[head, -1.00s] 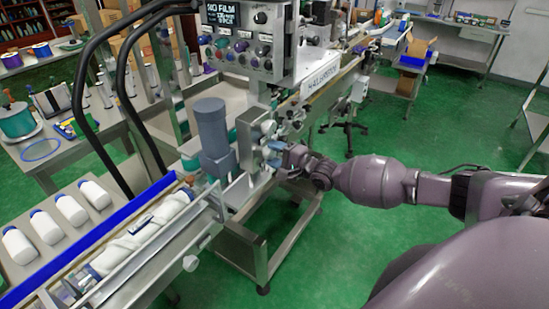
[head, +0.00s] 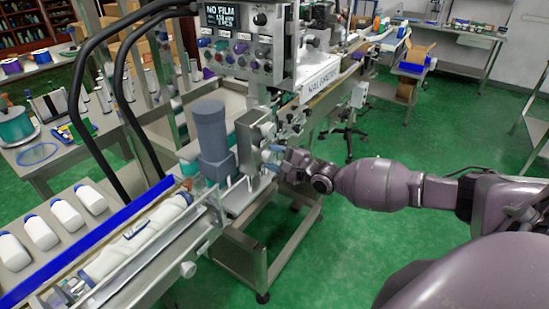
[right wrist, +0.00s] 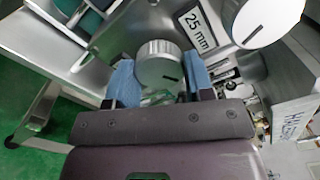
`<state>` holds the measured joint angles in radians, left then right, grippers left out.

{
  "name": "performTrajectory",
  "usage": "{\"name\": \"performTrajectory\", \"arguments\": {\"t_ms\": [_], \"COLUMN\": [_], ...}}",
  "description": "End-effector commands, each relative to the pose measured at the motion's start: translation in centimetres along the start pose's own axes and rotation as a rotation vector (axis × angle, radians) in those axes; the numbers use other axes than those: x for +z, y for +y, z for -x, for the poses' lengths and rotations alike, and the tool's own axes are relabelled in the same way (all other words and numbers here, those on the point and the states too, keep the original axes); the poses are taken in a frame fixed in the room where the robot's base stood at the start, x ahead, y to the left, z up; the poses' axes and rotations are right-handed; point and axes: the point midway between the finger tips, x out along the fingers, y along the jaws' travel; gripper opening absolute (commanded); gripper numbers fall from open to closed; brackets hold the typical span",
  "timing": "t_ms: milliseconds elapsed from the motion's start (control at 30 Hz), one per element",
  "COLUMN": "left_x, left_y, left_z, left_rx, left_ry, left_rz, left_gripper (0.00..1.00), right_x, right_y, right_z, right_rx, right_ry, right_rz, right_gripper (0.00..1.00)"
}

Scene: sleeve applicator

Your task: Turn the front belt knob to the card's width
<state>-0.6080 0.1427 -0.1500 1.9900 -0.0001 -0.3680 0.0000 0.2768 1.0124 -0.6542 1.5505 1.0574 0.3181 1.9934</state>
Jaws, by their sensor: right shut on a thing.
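A card (right wrist: 197,28) reading "25 mm" is on the machine just above and right of the knob. In the head view my right gripper (head: 273,158) reaches in from the right to the machine's front side, where the knob is mostly hidden. My left gripper is not in view.
A second pale round knob (right wrist: 265,18) stands close at the upper right. A grey-blue cylinder (head: 211,140) rises beside the gripper. The conveyor (head: 150,240) runs to the lower left, with white bottles (head: 68,216) beyond it. A control box (head: 245,45) hangs above. Green floor is clear below my arm.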

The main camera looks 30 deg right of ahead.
Motion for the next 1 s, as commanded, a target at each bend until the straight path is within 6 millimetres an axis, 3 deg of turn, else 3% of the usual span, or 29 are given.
{"name": "performTrajectory", "arguments": {"t_ms": [67, 100, 233, 667, 1000], "left_x": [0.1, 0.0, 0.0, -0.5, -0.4], "left_y": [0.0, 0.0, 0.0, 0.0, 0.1], "left_z": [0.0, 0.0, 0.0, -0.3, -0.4], "left_rx": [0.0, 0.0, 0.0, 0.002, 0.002], "left_ry": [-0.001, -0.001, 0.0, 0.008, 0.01], "left_rz": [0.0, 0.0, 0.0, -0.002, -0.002], "left_gripper": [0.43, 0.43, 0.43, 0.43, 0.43], "right_x": [0.0, 0.0, 0.0, -0.1, -0.1], "right_y": [0.1, 0.1, 0.1, 0.1, 0.1], "right_z": [0.1, 0.1, 0.0, 0.9, 6.5], "right_rx": [0.002, 0.002, 0.002, 0.001, 0.004], "right_ry": [0.001, 0.001, 0.001, 0.001, 0.003], "right_rz": [0.0, 0.0, 0.001, 0.001, 0.002], "right_gripper": [0.24, 0.53, 0.72, 0.74, 0.74]}}
